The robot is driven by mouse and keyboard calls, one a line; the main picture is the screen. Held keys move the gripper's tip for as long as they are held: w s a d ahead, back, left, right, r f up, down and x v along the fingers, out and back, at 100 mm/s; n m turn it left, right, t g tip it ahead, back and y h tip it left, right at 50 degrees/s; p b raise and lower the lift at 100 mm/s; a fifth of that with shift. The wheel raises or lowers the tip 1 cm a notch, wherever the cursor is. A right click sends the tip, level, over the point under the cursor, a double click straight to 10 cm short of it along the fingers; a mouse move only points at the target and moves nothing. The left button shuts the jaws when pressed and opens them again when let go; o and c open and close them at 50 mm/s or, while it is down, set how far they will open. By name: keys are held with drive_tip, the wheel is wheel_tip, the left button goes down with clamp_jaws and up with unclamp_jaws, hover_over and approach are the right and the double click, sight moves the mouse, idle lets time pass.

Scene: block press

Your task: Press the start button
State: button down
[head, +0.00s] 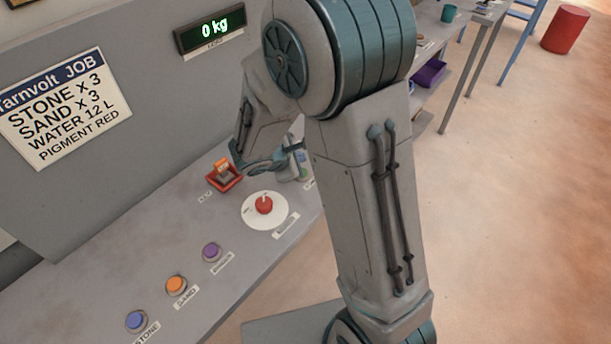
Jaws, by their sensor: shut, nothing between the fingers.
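The sloped grey control panel (100,285) carries a blue button (136,320) labelled STONE, an orange button (175,285) labelled SAND and a purple button (211,251) whose label is too small to read. A red knob (264,205) sits on a white dial to their right. I cannot make out a button marked start; my arm hides part of the panel's right end. My gripper (290,166) is low over that far right end, beyond the dial, partly hidden by my arm. It is shut and empty. I cannot tell whether it touches anything.
Shelves with a purple bin (429,73) stand behind my arm. Open floor lies right, with a red drum (565,29) far back.

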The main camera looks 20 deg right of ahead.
sight(304, 168)
drive_tip(key=shift+f+b, duration=0.75)
drive_tip(key=shift+f, duration=0.35)
idle(1.2)
drive_tip(key=shift+s+f+b, duration=0.1)
drive_tip(key=shift+f+b, duration=0.3)
drive_tip(key=shift+b, duration=0.25)
drive_tip(key=shift+f+b, duration=0.45)
drive_tip(key=shift+b, duration=0.15)
idle(0.5)
drive_tip(key=shift+r, duration=0.1)
drive_tip(key=shift+r+p, duration=0.6)
drive_tip(key=shift+r, duration=0.2)
drive_tip(key=shift+r+p, duration=1.85)
drive_tip(key=shift+r, duration=0.75)
